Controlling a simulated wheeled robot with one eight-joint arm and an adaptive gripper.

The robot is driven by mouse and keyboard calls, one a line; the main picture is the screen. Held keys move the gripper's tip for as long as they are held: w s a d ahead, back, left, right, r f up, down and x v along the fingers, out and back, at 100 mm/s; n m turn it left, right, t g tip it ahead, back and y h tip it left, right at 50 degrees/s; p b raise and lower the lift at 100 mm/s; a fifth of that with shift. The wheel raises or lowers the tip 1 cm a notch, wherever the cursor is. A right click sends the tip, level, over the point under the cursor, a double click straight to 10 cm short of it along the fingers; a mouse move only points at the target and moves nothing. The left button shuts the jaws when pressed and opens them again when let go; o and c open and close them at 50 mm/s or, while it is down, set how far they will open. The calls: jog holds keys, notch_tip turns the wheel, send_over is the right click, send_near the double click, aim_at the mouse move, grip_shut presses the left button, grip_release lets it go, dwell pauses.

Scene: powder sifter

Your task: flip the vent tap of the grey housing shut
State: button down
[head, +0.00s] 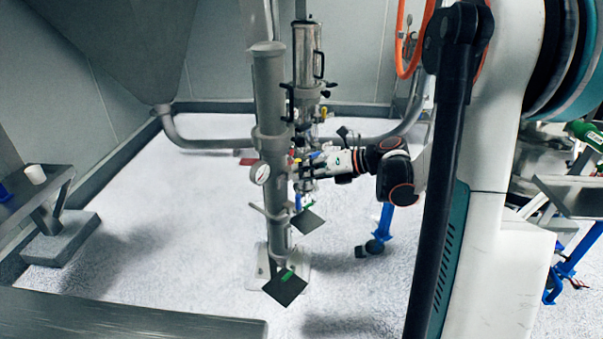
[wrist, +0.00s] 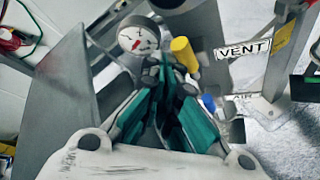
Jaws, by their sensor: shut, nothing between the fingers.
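The tap with a yellow handle (wrist: 184,54) stands beside a white VENT label (wrist: 243,49) in the wrist view. The handle points up and slightly left in that picture. My gripper (wrist: 165,72) is shut and empty, its teal fingers together just left of the yellow handle; I cannot tell whether they touch it. In the head view my gripper (head: 303,169) is at the grey upright column (head: 268,95), which may be the grey housing. The tap is too small there to read clearly.
A round gauge (wrist: 139,38) is close to the fingertips in the wrist view. A blue handle (wrist: 208,103) is near a lower AIR label (wrist: 243,96). A steel canister (head: 305,55) stands behind the column. Pale floor is open to the left.

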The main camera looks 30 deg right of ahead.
jog(key=shift+d, duration=0.1)
jog(key=v, duration=1.2)
jog(key=shift+w, duration=0.1)
dwell(0.4)
